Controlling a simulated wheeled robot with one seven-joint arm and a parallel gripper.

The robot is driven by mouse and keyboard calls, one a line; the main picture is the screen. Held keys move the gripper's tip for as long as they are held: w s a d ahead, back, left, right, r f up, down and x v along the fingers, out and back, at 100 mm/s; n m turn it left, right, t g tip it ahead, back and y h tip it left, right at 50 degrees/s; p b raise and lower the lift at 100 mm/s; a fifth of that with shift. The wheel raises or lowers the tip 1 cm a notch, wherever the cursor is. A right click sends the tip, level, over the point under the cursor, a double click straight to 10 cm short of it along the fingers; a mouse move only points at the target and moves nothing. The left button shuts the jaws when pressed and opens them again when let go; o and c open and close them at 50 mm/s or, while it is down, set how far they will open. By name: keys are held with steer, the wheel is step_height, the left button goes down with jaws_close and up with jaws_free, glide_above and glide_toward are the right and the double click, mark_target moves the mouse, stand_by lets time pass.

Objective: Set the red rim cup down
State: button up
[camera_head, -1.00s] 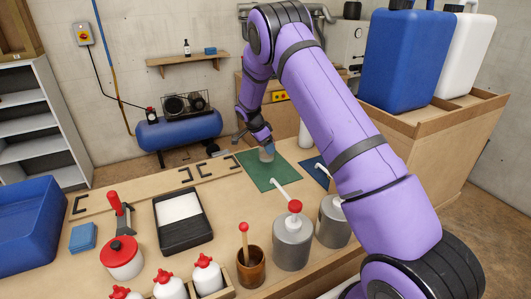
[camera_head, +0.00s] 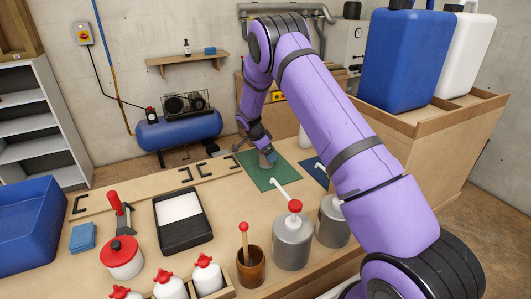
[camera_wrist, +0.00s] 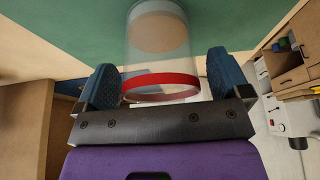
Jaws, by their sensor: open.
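The clear cup with a red rim (camera_wrist: 160,82) lies between the two fingers of my gripper (camera_wrist: 165,85) in the wrist view. Its red rim faces the wrist and its base is against the green mat (camera_wrist: 60,30). The blue-padded fingers are open, one on each side of the cup. A slim gap shows at the right finger; contact at the left finger is hard to tell. In the head view my gripper (camera_head: 267,153) is low over the green mat (camera_head: 270,180), and the small cup is partly hidden there.
Beside the mat are a grey pump can (camera_head: 292,244), a second can (camera_head: 333,225) and a dark blue mat (camera_head: 315,174). A black tray (camera_head: 183,222), a red-lidded pot (camera_head: 121,260) and a brush cup (camera_head: 251,268) stand nearer. Bench around the black brackets is clear.

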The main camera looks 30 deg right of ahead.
steer(key=shift+r, duration=0.1)
steer(key=v, duration=1.2)
steer(key=s+a+r+n+t+y, duration=0.1)
steer(key=s+r+n, duration=0.3)
steer(key=s+r, duration=0.7)
steer(key=s+a+r+n+t+y, duration=0.15)
steer(key=s+r+n, duration=0.25)
steer(key=s+r, duration=0.7)
steer(key=s+a+r+n+t+y, duration=0.1)
steer(key=s+n, duration=0.4)
steer(key=s, duration=0.8)
steer(key=s+a+r+n+t+y, duration=0.1)
steer(key=s+a+r+n+t, duration=0.1)
steer(key=s, duration=1.1)
step_height(320, 180, up, 2)
steer(key=a+n, duration=0.1)
steer(key=n, duration=0.2)
steer(key=shift+s, duration=0.35)
